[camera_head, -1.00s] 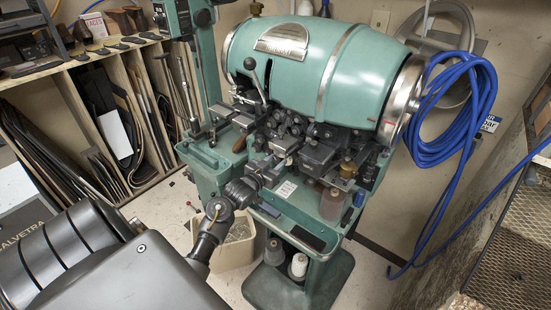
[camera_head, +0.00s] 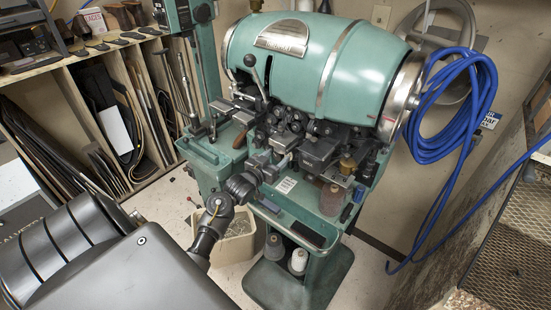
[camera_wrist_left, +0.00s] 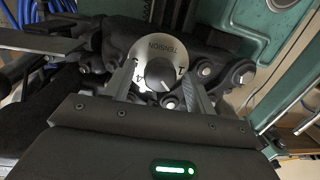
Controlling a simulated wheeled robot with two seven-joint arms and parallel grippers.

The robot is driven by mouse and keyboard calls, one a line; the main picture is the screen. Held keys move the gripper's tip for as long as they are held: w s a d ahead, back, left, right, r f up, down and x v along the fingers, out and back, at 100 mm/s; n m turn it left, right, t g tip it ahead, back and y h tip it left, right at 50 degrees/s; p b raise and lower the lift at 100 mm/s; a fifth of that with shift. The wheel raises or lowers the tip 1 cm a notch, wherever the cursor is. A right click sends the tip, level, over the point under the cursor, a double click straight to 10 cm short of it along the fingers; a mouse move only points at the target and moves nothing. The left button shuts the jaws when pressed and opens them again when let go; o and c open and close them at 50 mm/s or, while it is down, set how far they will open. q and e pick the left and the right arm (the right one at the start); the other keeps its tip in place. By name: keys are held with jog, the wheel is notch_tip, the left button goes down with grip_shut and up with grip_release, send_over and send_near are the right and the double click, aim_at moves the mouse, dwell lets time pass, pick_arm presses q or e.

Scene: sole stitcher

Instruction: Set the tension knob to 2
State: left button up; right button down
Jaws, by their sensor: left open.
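The tension knob (camera_wrist_left: 159,73) is a dark round knob on a silver plate (camera_wrist_left: 158,48) marked TENSION, which appears upside down in the left wrist view. Numbers show around it, with what looks like a 4 at left and a 1 at right. A pale mark on the knob points toward the lower right. My left gripper (camera_wrist_left: 160,80) is open, one finger on each side of the knob; I cannot tell whether they touch it. In the head view my left gripper (camera_head: 262,167) is at the front of the green stitching machine (camera_head: 300,60), and the knob is not discernible. My right gripper is not in view.
Dark metal machine parts (camera_head: 290,125) crowd the area behind the gripper. Thread spools (camera_head: 332,198) stand at the machine's right and below its tray. A coiled blue hose (camera_head: 440,110) hangs on the wall at right. A wooden shelf unit (camera_head: 120,110) stands at left.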

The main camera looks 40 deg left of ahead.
pick_arm(q)
jog(key=shift+s, duration=0.15)
jog(key=s+d+b, duration=0.1)
jog(key=s+b, duration=0.2)
jog(key=s, duration=0.7)
jog(key=shift+s+r, duration=0.25)
jog(key=shift+r, duration=0.15)
